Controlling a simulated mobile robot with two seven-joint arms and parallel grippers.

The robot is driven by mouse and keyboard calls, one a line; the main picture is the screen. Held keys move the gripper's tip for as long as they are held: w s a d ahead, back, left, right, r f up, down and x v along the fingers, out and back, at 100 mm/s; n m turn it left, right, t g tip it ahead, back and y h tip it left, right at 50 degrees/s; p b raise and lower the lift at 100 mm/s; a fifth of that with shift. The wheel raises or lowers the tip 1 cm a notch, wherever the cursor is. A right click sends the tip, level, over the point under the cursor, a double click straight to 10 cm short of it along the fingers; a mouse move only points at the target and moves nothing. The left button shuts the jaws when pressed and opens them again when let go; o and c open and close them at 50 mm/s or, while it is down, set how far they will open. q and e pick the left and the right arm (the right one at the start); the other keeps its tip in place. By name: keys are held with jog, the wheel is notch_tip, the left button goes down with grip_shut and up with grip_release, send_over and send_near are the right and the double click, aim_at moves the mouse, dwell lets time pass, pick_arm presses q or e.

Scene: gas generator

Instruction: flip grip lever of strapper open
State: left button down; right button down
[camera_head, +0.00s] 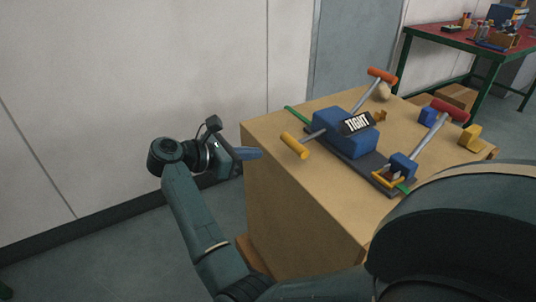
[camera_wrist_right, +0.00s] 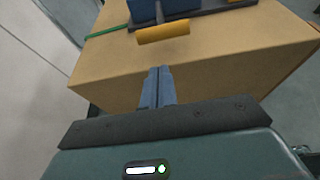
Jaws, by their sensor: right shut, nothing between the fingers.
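The strapper (camera_head: 340,133) lies on top of a tan box, with a blue body, a dark base and a "TIGHT" label. A yellow-handled lever (camera_head: 294,145) sticks out at its left end, an orange-handled lever (camera_head: 382,76) points up and back, and a red-handled lever (camera_head: 450,110) rises at the right. I cannot tell which is the grip lever. My right gripper (camera_head: 254,153) is shut and empty, left of the box and apart from the strapper. In the right wrist view its closed blue fingers (camera_wrist_right: 159,75) point toward the yellow handle (camera_wrist_right: 163,33). My left gripper is not in view.
The tan box (camera_head: 300,185) stands near a pale wall. A green strap end (camera_head: 297,115) shows behind the strapper. Blue and yellow blocks (camera_head: 469,138) lie at the box's right side. A red-topped table (camera_head: 450,38) with several items is at the back right.

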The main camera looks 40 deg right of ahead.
aim_at(284, 160)
jog(key=shift+s, duration=0.25)
jog(key=x, duration=1)
jog(key=shift+a+f, duration=0.1)
jog(key=shift+p, duration=0.3)
